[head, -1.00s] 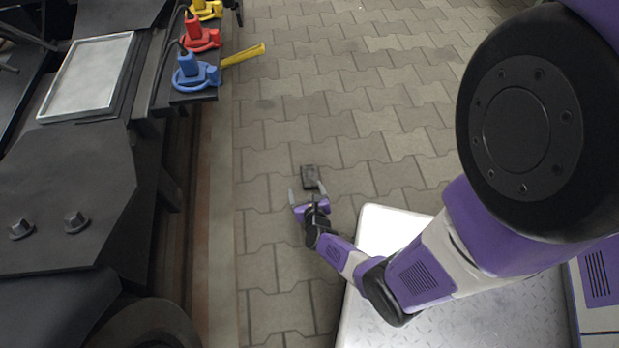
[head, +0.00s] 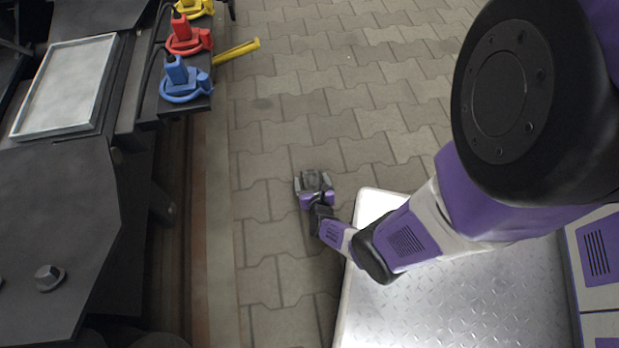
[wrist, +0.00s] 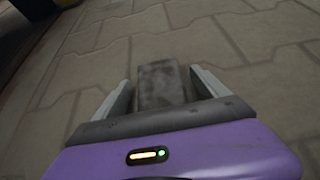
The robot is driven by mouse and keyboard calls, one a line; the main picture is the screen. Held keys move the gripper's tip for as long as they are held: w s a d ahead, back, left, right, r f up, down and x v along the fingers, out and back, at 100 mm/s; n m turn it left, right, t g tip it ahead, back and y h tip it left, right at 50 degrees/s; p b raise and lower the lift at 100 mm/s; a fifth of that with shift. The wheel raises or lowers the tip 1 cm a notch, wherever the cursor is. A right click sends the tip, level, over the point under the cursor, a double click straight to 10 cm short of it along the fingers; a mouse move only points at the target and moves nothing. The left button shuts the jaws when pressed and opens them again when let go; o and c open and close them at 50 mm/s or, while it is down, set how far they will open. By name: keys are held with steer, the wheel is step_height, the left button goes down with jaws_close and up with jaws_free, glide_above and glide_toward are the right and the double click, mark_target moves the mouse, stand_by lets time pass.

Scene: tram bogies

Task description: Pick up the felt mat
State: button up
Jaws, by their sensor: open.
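The felt mat (wrist: 163,84) is a small dark grey block-like piece lying on the paving. In the wrist view it sits between the two open fingers of my gripper (wrist: 163,90), with a narrow gap on each side at the front. Its near end is hidden behind my gripper's body. In the head view my gripper (head: 313,183) is low at the paving, its fingers on either side of the mat (head: 312,178), which is partly covered. I cannot tell whether the fingers touch it.
Grey paving (head: 290,100) is free around the mat. At left stands a dark bogie frame (head: 60,200) with a silver tray (head: 68,85). A shelf edge holds blue (head: 178,82), red (head: 187,38) and yellow (head: 193,8) fixtures. A yellow bar (head: 237,50) sticks out over the paving.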

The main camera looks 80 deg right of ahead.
mark_target(312, 181)
steer(key=shift+c, duration=0.4)
steer(key=c, duration=1.5)
steer(key=shift+r, duration=0.1)
step_height(312, 181, up, 20)
steer(key=p, duration=1.4)
